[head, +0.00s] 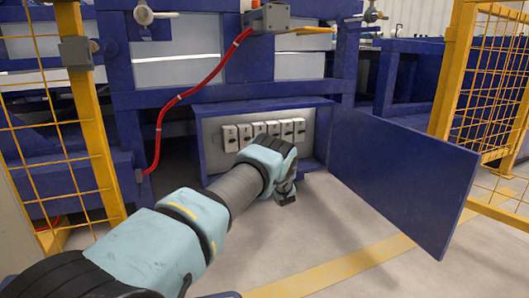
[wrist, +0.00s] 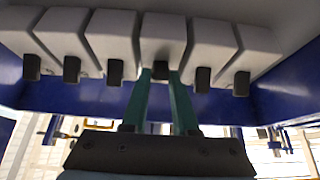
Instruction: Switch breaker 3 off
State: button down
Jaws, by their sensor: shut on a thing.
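A row of several pale grey breakers (head: 246,133) is mounted inside an open blue cabinet (head: 200,150). In the wrist view, the breakers (wrist: 106,38) span the top, each with a short black lever. My gripper (wrist: 161,77) has its two green fingers on either side of the lever (wrist: 160,70) fourth from the left in that view, shut on it. The other levers, such as the one just left (wrist: 115,72), are free. No numbers can be read on the breakers. In the head view my wrist hides the fingertips and the gripped lever.
The cabinet's blue door (head: 405,180) stands wide open to the right. A red hose (head: 185,95) hangs left of the cabinet. Yellow mesh fences (head: 85,110) stand at both sides. The floor (head: 330,230) in front is clear, with a yellow stripe.

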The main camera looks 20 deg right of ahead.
jog(key=shift+f, duration=0.15)
dwell(0.4)
jog(key=c, duration=0.7)
grip_release()
jog(key=p+v, duration=0.4)
jog(key=v, duration=0.6)
jog(key=shift+s+f+p, duration=0.2)
jog(key=shift+f+p, duration=0.1)
jog(key=shift+f, duration=0.1)
